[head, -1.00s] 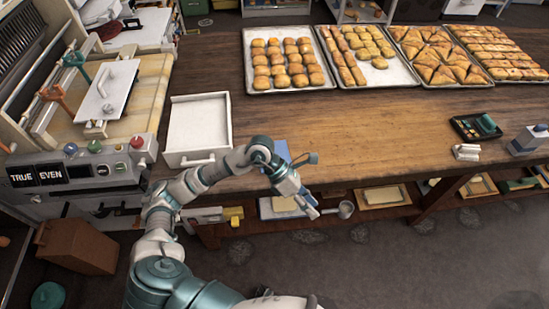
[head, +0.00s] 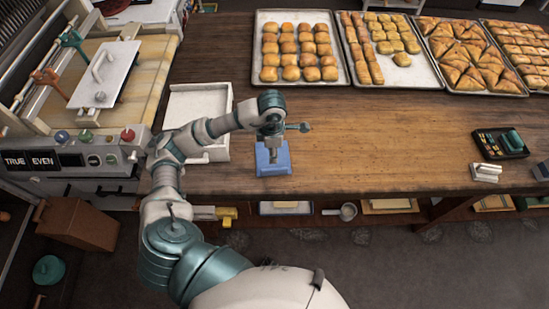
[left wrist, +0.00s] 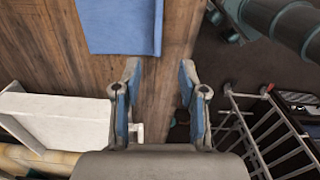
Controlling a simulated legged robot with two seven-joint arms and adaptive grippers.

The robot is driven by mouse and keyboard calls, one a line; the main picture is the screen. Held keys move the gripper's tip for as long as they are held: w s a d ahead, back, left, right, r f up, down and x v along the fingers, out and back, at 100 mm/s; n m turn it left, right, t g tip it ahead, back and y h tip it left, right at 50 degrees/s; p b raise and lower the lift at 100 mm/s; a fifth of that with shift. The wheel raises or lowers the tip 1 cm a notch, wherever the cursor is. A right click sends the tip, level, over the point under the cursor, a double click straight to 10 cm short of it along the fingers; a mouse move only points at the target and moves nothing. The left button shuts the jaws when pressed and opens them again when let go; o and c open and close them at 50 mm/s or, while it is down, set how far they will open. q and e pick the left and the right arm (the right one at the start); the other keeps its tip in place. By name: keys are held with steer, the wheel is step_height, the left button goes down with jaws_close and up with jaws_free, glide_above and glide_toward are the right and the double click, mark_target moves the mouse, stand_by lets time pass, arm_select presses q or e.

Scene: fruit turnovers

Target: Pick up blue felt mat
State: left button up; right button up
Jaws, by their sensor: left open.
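The blue felt mat (head: 285,164) lies flat on the wooden table near its front edge, just right of the white drawer tray. It also shows at the top of the left wrist view (left wrist: 120,24), beyond the fingertips. My left gripper (head: 273,157) appears over the mat in the head view and hides part of it. In the left wrist view my left gripper (left wrist: 160,72) is open with nothing between its fingers, and the mat lies ahead and to the left, apart from them. My right gripper is not in view.
The white tray (head: 218,151) stands left of the mat, partly behind my arm. A press with a control panel (head: 75,160) is at far left. Pastry trays (head: 300,82) line the back. A black tray (head: 488,147) sits at right. The middle of the table (head: 400,140) is clear.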

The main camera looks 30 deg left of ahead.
arm_select(q)
glide_above(274, 169)
step_height(274, 169, down, 7)
steer(key=shift+f+p, duration=0.1)
steer(key=shift+p, duration=0.2)
steer(key=shift+f, duration=0.55)
step_height(274, 169, down, 5)
steer(key=shift+w+r+p, duration=0.1)
steer(key=shift+p, duration=0.5)
jaws_close()
